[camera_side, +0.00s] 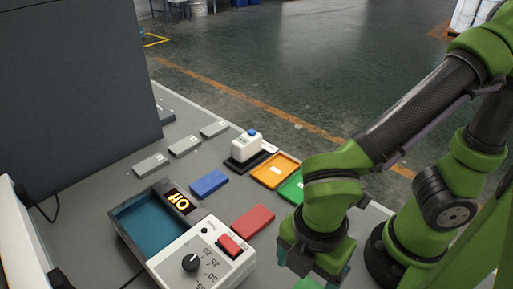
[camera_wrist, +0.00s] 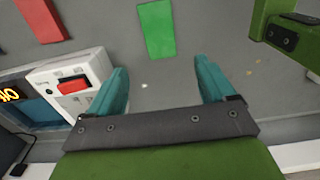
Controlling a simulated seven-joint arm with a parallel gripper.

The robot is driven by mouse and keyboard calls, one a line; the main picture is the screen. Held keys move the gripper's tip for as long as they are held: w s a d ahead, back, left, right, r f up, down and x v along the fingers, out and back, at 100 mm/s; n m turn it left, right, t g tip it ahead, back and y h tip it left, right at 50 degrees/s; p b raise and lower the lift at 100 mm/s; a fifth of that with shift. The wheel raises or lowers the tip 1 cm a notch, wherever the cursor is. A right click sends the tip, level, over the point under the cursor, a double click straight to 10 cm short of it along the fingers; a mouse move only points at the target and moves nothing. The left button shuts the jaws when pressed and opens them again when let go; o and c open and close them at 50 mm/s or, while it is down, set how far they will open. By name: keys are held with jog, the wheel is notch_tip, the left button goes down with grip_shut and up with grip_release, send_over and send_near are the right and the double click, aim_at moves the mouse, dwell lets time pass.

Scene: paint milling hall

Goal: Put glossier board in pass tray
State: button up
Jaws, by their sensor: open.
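A blue board (camera_side: 208,183) and a red board (camera_side: 252,220) lie flat on the grey bench in the side view; the red one also shows in the wrist view (camera_wrist: 40,18). I cannot tell which board is glossier. An orange tray (camera_side: 273,170) and a green tray (camera_side: 291,188) sit side by side; their labels are too small to read. My gripper (camera_wrist: 162,85) is open and empty above the bench.
A white control box (camera_side: 195,255) with knob, red switch, amber display (camera_side: 178,201) and teal recess (camera_side: 148,226) stands at the front. A white device with a blue top (camera_side: 245,147) stands behind the orange tray. Several grey labelled blocks (camera_side: 184,146) lie near a dark cabinet (camera_side: 75,80).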

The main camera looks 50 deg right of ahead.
jog(key=w+d+r+m+t+y, duration=0.2)
jog(key=w+d+r+m+t, duration=0.1)
jog(key=w+d+r+m, duration=0.4)
jog(key=w+d+m, duration=0.2)
jog(key=m, duration=0.2)
jog(key=shift+w+d, duration=0.15)
jog(key=shift+o, duration=0.5)
jog(key=w+d+r+m+t, duration=0.2)
jog(key=d+r+m+t, duration=0.2)
jog(key=d+m, duration=0.6)
jog(key=shift+w+d+r+m, duration=0.15)
jog(key=shift+d+r+m, duration=0.15)
jog(key=shift+r+m, duration=0.35)
